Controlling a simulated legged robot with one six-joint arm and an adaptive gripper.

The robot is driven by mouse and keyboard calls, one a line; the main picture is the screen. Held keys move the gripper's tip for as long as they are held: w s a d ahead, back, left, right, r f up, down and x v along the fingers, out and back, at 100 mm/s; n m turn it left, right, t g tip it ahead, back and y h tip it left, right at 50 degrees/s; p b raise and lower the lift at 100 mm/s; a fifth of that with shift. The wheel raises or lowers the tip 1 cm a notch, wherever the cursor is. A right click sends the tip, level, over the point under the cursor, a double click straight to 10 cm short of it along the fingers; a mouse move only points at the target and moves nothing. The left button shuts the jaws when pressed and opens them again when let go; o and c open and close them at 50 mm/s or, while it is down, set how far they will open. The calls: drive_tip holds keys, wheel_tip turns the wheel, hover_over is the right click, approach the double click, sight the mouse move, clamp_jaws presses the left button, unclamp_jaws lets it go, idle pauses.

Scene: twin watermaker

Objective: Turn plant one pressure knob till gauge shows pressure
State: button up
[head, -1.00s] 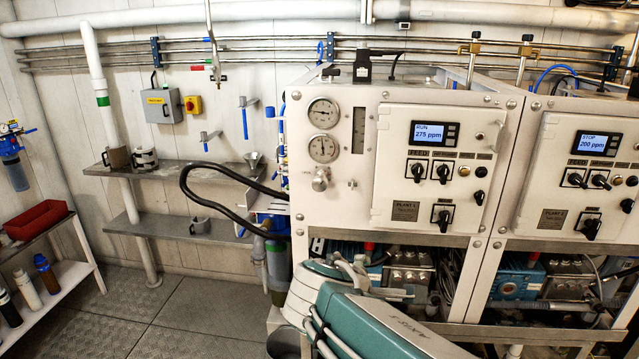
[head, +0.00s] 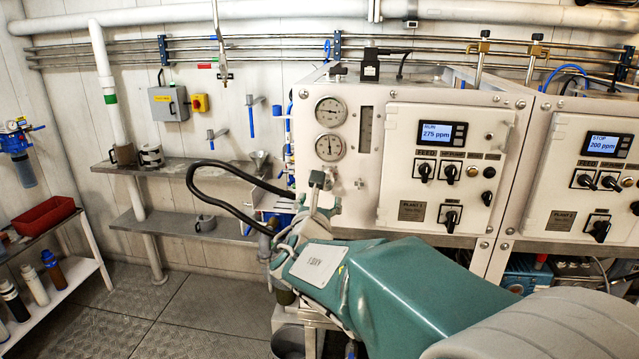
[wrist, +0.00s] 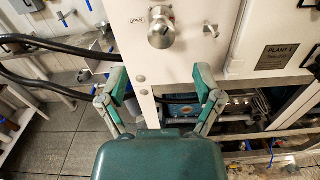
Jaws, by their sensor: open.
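The plant one pressure knob (wrist: 161,28) is a round metal knob beside an "OPEN" label, on the white plant 1 panel (wrist: 195,50). In the wrist view it stands ahead of my open gripper (wrist: 160,88), centred beyond the gap between the two green fingers and apart from them. In the head view my gripper (head: 320,200) is in front of the panel's lower left and overlaps the knob's place, so the knob is mostly hidden there. Two round gauges, upper (head: 331,111) and lower (head: 330,147), sit above it; their needles are too small to read.
The plant 1 control box (head: 443,165) with switches and a lit display is right of the gauges. A black hose (head: 225,205) loops out at the left. A small metal fitting (wrist: 211,30) is just right of the knob. Shelves (head: 185,228) stand further left.

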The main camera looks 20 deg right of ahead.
sight(326, 185)
drive_tip(key=x, duration=0.8)
drive_tip(key=shift+w+d, duration=0.2)
drive_tip(key=shift+d, duration=0.05)
drive_tip(key=c, duration=1.1)
